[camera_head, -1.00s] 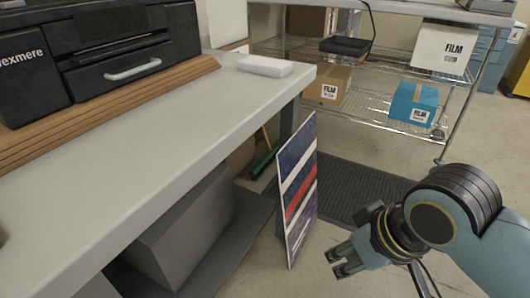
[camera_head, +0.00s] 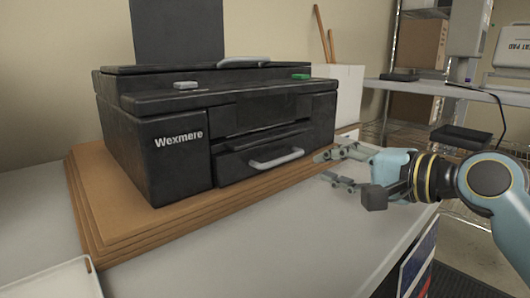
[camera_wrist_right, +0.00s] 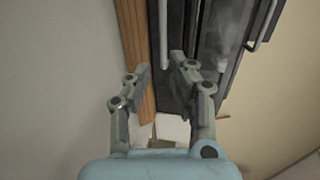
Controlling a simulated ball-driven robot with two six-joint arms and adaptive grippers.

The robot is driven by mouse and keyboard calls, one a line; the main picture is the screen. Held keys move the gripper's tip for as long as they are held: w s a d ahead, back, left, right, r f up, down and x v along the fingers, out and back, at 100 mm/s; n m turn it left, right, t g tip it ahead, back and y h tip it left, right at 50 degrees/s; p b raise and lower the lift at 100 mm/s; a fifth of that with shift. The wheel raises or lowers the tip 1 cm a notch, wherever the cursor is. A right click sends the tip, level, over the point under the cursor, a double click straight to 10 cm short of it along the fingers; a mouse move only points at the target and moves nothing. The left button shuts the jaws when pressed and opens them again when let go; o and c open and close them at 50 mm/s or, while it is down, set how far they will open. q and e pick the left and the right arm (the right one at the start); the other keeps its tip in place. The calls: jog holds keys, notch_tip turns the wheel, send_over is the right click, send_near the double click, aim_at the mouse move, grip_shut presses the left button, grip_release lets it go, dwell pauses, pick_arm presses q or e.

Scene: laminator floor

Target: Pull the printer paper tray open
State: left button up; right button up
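The black printer (camera_head: 170,120), marked Wexmere, stands on a stack of wooden boards (camera_head: 120,235) on the table. Its paper tray (camera_head: 240,165) is at the lower front with a silver bar handle (camera_head: 276,158); the tray looks pushed in. My right gripper (camera_head: 322,167) is open and empty, to the right of the handle and apart from it, fingers pointing left towards the printer. In the right wrist view my gripper's fingers (camera_wrist_right: 161,62) are spread, with the handle (camera_wrist_right: 163,28) beyond the gap between them. My left gripper is not in view.
The light table top (camera_head: 290,240) is clear in front of the printer. A white tray (camera_head: 60,285) lies at the lower left. A white box (camera_head: 348,90) stands behind the printer's right side. A wire shelf with boxes (camera_head: 415,45) is at the back right.

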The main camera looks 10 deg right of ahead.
aim_at(287, 160)
jog(key=x, duration=0.6)
jog(key=shift+w+a+r+b, duration=0.2)
jog(key=shift+w+b, duration=0.05)
jog(key=shift+b, duration=0.05)
jog(key=x, duration=0.4)
jog(key=shift+w+a+f, duration=0.1)
jog(key=shift+w+a, duration=0.05)
jog(key=shift+w, duration=0.15)
jog(key=shift+w+a, duration=0.1)
jog(key=shift+w, duration=0.05)
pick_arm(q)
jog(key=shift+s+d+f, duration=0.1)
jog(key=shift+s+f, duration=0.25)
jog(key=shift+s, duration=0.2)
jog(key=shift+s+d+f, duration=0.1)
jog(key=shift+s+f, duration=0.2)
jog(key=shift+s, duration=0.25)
pick_arm(e)
grip_shut()
